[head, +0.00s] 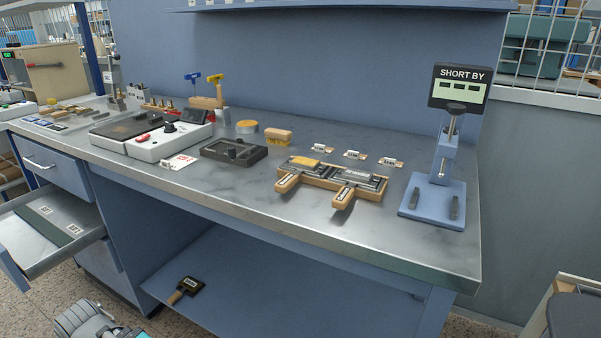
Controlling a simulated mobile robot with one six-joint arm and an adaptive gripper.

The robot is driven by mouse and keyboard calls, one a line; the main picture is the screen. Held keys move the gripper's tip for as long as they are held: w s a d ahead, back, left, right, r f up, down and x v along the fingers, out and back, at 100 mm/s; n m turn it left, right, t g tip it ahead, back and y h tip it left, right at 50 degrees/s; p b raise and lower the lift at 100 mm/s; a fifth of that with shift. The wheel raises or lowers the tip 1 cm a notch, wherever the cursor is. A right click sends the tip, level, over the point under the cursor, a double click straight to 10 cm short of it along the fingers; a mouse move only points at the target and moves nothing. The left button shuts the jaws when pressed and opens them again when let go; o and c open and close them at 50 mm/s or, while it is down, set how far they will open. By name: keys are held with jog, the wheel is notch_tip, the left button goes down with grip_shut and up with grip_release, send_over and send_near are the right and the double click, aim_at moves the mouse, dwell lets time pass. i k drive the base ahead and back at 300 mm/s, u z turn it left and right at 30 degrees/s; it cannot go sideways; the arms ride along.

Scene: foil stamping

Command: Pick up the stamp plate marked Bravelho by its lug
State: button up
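No marking that I can read as Bravelho shows. Part of my arm shows at the bottom left edge; my gripper's fingers are not in view.
A blue press stand (436,203) with a "SHORT BY" display (459,87) stands at the bench's right end. A black tray (234,152), a white device (168,142) and a wooden block (279,136) stand left. An open drawer (20,250) juts out below. The bench's front right is clear.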

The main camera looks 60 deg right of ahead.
aim_at(302, 164)
jog(key=u, duration=0.6)
jog(key=i, duration=1)
jog(key=z, duration=2.3)
